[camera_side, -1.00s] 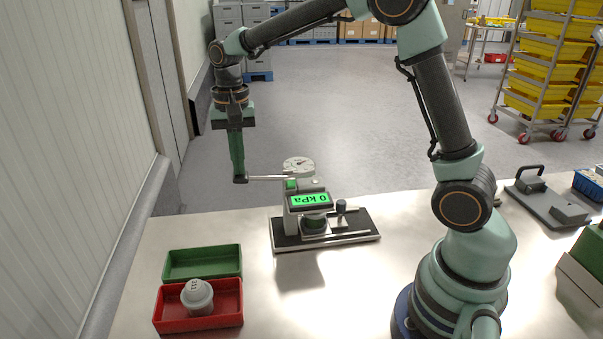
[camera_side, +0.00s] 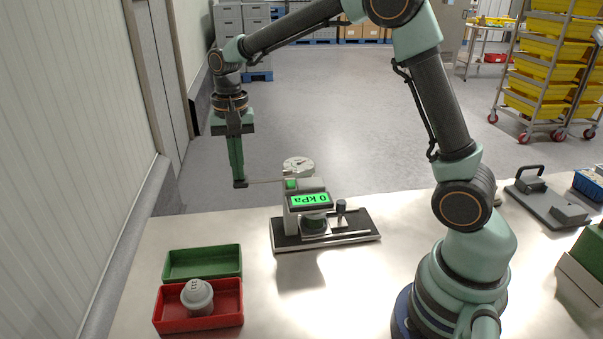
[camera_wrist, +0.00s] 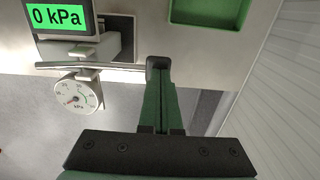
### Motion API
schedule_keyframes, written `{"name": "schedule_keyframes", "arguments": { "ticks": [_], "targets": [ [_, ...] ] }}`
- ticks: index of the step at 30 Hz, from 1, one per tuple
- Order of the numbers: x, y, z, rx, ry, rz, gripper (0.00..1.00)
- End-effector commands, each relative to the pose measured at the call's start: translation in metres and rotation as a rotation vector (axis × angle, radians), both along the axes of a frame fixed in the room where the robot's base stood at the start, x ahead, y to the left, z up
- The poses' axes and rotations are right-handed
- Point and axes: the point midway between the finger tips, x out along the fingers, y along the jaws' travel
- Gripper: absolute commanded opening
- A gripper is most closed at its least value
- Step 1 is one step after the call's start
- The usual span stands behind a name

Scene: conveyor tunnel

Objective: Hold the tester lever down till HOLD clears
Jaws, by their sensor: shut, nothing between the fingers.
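The tester (camera_side: 306,218) stands on a dark base plate on the bench, with its screen (camera_side: 311,200) lit green and reading 0 kPa. The screen (camera_wrist: 60,17) reads the same in the wrist view. A round dial gauge (camera_side: 298,166) sits on top. The thin metal lever (camera_side: 266,182) sticks out left from the tester and looks about level. My gripper (camera_side: 240,183) points down at the lever's outer end, its fingers shut with nothing between them. In the wrist view the fingertips (camera_wrist: 158,63) overlap the end of the lever (camera_wrist: 100,66); contact is unclear.
An empty green tray (camera_side: 203,276) and a red tray (camera_side: 228,319) holding a grey capped part (camera_side: 197,297) lie at the front left. A grey fixture with a handle (camera_side: 546,203) stands at the right. A wall runs along the left.

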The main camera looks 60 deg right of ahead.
Motion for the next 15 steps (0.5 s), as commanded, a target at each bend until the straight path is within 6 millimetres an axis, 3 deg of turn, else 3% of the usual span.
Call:
{"name": "schedule_keyframes", "arguments": {
  "ticks": [15],
  "targets": [
    [-0.0006, 0.0007, -0.0096, -0.001, 0.004, 0.000, 0.00]
  ]
}}
